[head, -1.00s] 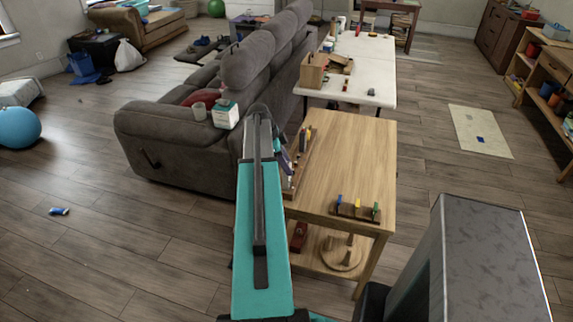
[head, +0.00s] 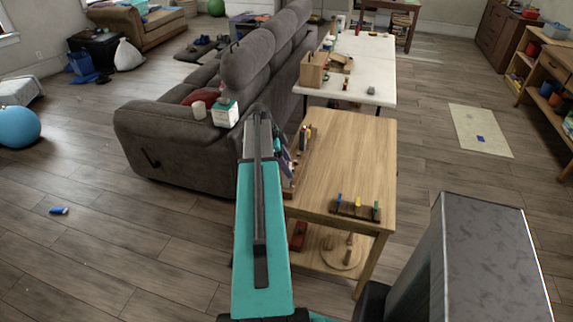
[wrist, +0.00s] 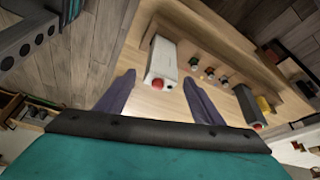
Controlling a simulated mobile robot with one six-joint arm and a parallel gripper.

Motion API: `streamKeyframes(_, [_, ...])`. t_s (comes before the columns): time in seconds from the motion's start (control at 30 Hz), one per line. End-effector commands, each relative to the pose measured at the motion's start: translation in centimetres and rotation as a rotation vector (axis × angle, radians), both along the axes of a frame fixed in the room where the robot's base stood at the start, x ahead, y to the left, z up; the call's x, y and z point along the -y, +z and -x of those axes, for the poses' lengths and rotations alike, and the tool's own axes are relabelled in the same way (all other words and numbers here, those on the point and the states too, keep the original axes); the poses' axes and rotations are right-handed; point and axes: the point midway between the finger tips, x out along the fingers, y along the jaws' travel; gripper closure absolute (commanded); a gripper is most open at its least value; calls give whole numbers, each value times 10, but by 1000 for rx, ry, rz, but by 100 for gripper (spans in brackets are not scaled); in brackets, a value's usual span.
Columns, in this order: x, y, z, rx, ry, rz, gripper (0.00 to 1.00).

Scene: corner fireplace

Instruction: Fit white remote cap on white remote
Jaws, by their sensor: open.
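A white, box-shaped piece with a round red end (wrist: 163,62), likely the white remote or its cap, lies on the wooden table (head: 350,160) in the wrist view. My gripper (wrist: 159,76) is open, with its two purple fingers apart. The white piece appears between and just beyond the fingertips, and nothing is held. In the head view my arm hides most of the gripper, at the table's left edge.
A wooden strip with several small coloured pieces runs along the table's edge (wrist: 212,68). A wooden rack with coloured pegs (head: 355,209) stands at the table's front. The grey sofa (head: 185,130) is close on the left. The table's middle is clear.

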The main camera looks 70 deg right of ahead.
Motion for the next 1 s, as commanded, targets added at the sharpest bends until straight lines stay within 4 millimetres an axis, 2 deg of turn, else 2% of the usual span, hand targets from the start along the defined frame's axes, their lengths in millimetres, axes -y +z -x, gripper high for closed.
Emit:
streamKeyframes(0.27, [-1,3,-1,0,0,0,39])
streamKeyframes(0.47, [-2,15,-7,1,1,2,39])
streamKeyframes(1.0, [-13,74,-29,1,2,1,39])
